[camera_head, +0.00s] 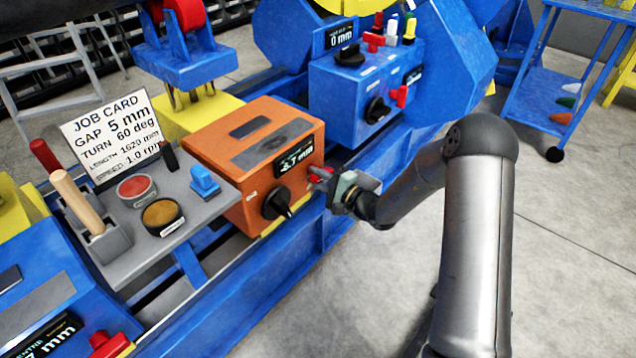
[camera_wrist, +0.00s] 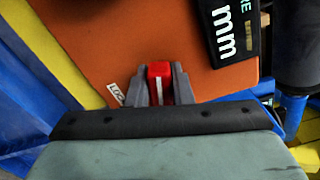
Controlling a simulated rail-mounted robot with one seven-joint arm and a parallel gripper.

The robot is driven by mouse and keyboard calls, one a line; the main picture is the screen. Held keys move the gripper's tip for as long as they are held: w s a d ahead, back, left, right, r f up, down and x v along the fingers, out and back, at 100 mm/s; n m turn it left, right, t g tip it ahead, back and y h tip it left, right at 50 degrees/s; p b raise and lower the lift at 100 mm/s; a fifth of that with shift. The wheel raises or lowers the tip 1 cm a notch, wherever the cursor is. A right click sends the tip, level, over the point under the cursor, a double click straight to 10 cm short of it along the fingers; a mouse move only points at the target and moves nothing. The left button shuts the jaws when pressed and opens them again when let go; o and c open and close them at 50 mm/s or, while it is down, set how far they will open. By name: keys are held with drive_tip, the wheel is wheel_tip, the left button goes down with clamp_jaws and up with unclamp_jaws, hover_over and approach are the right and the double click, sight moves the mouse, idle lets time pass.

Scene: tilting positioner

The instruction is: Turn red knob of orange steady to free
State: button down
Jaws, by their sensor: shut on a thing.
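The orange steady (camera_head: 235,150) stands on the blue rails in the middle of the head view, its display reading about -5.7 mm. A black knob (camera_head: 277,203) with a pointer is on its front face. The red knob (camera_head: 319,174) is at the right end of that face, mostly hidden by my gripper in the head view. My gripper (camera_head: 326,184) reaches it from the right. In the wrist view the red knob (camera_wrist: 160,71), with a white line, sits between the two grey fingers of my gripper (camera_wrist: 158,88), shut on it. A small label (camera_wrist: 116,91) beside it is partly covered and hard to read.
A blue unit (camera_head: 350,95) with its own red knob (camera_head: 400,95) stands behind. A grey tray (camera_head: 150,215) with a job card (camera_head: 112,137) and small items is at left. Blue rails run below the steady.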

drive_tip(key=n+b, duration=0.1)
drive_tip(key=f+n+b, duration=0.1)
drive_tip(key=b, duration=0.1)
drive_tip(key=shift+w+d+f+n, duration=0.1)
drive_tip(key=shift+d+n, duration=0.15)
drive_tip(key=shift+n, duration=0.15)
drive_tip(key=shift+d+n+b, duration=0.1)
drive_tip(key=shift+n+b, duration=0.3)
drive_tip(key=c, duration=1.3)
unclamp_jaws()
drive_tip(key=shift+w, duration=0.1)
drive_tip(key=shift+r, duration=0.2)
drive_tip(key=p+v, duration=0.4)
drive_tip(key=v, duration=1.3)
drive_tip(key=shift+s, duration=0.3)
